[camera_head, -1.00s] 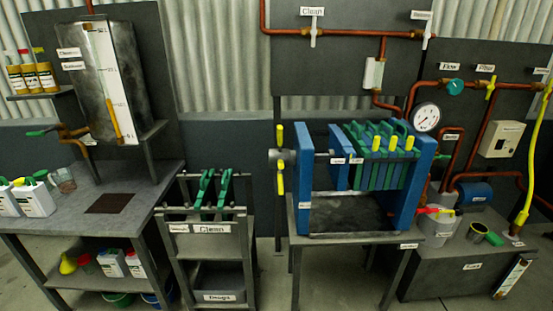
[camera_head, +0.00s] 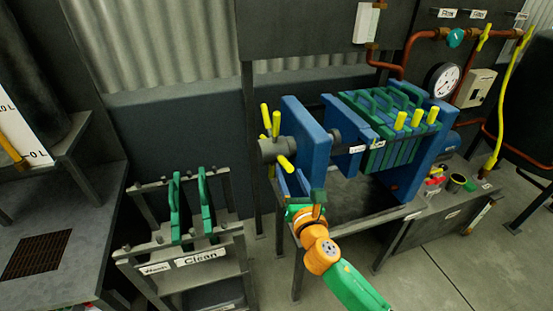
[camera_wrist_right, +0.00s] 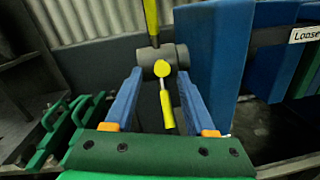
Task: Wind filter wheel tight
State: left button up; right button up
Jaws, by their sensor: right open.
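The filter wheel (camera_head: 271,150) is a grey hub with several yellow handles, at the left end of the blue filter press (camera_head: 306,150). My right gripper (camera_head: 291,176) is just below and in front of it, open, blue fingers pointing at it. In the right wrist view, the grey hub (camera_wrist_right: 150,56) lies just beyond the gap between the fingertips (camera_wrist_right: 159,76). One yellow handle (camera_wrist_right: 167,112) points toward the camera and appears between the fingers; another (camera_wrist_right: 151,18) points up. No contact is clear. My left gripper is out of view.
A "Clean" rack (camera_head: 206,258) with green plates (camera_head: 175,208) stands left of the press. Green and blue filter plates with yellow handles fill the press's right part. A gauge (camera_head: 442,80) and copper pipes (camera_head: 412,40) are at the right. A dark grey wall panel (camera_head: 170,130) stands behind.

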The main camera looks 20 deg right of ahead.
aim_at(283, 157)
jog(key=w, duration=0.5)
jog(key=shift+w+d+f+b, duration=0.1)
jog(key=shift+w+d+b, duration=0.05)
jog(key=shift+w+b, duration=0.15)
jog(key=shift+s, duration=0.2)
jog(key=shift+c, duration=0.6)
grip_shut()
